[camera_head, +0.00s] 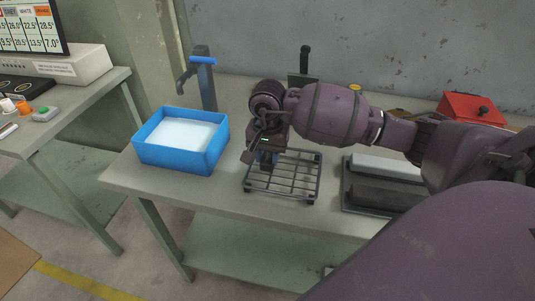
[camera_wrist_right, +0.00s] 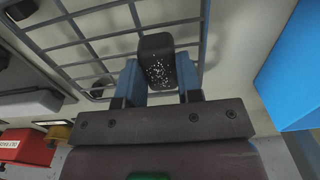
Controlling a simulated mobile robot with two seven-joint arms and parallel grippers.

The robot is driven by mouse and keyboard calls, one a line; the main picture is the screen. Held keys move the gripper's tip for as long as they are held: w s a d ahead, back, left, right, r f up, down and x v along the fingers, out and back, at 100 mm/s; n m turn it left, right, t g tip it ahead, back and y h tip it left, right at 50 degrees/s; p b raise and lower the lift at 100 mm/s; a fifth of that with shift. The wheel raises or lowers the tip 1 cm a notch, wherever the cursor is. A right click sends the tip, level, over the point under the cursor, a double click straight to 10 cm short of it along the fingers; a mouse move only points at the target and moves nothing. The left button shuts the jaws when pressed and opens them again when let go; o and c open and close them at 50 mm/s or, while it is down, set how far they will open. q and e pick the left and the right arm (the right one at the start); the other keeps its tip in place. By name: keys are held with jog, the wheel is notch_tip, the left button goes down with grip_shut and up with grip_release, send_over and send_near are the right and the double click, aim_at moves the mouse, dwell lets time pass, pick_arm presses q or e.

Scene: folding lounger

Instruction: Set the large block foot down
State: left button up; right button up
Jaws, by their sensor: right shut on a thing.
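The large block foot (camera_wrist_right: 157,60) is a dark, rounded block with light specks on its face. My right gripper (camera_head: 266,160) is shut on it, with the blue fingers (camera_wrist_right: 159,80) on either side of it in the right wrist view. In the head view the gripper points down at the left part of a dark wire rack (camera_head: 305,178) on the bench. The rack's bars also show behind the block in the wrist view (camera_wrist_right: 90,38). I cannot tell whether the block touches the rack. My left gripper is not in view.
A blue tub (camera_head: 150,155) of pale liquid stands left of the rack, below a tap (camera_head: 206,80). A dark tray (camera_head: 365,198) with grey and black bars lies to the right. A red box (camera_head: 470,108) stands at the back right. The bench (camera_head: 225,205) is bare in front of the tub.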

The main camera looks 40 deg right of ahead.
aim_at(268, 157)
jog(key=o, duration=0.9)
notch_tip(268, 157, up, 12)
jog(key=shift+r+p, duration=0.1)
jog(key=shift+p, duration=0.3)
